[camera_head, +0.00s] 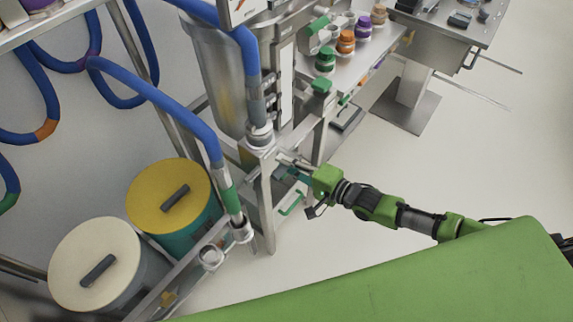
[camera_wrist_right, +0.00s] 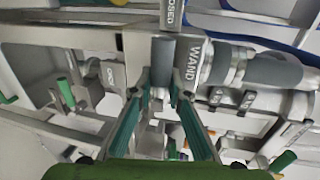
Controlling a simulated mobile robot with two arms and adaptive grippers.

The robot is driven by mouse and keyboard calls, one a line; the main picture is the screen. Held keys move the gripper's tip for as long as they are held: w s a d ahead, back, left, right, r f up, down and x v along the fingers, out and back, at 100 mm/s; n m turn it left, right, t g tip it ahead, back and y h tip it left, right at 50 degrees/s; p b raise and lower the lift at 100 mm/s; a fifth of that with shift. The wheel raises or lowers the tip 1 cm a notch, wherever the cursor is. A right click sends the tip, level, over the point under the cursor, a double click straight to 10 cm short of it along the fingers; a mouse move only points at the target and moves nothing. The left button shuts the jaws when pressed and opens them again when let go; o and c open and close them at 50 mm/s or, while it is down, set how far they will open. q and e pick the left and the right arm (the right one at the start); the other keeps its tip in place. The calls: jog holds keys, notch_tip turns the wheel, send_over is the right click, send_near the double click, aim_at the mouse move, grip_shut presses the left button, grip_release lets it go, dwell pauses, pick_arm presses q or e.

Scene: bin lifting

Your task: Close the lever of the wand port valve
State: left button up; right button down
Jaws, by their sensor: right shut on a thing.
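My right gripper (camera_head: 295,166) reaches from the right to the wand port valve (camera_head: 262,138) beside the steel vessel. In the right wrist view its two teal fingers (camera_wrist_right: 165,98) are closed on the grey lever (camera_wrist_right: 162,62), one on each side. The lever stands upright in that view, below a plate lettered "OSED" (camera_wrist_right: 172,14). In the head view the lever is too small to make out. My left gripper is not in view.
A yellow-lidded drum (camera_head: 150,190) and a cream-lidded drum (camera_head: 75,245) stand at the left. Blue hoses (camera_head: 160,98) hang near the vessel (camera_head: 215,85). Small jars (camera_head: 345,42) stand on a bench at the back. The floor (camera_head: 450,150) at the right is clear.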

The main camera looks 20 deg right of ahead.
dwell(0.3)
jog(key=c, duration=1.9)
grip_release()
jog(key=v, duration=1.2)
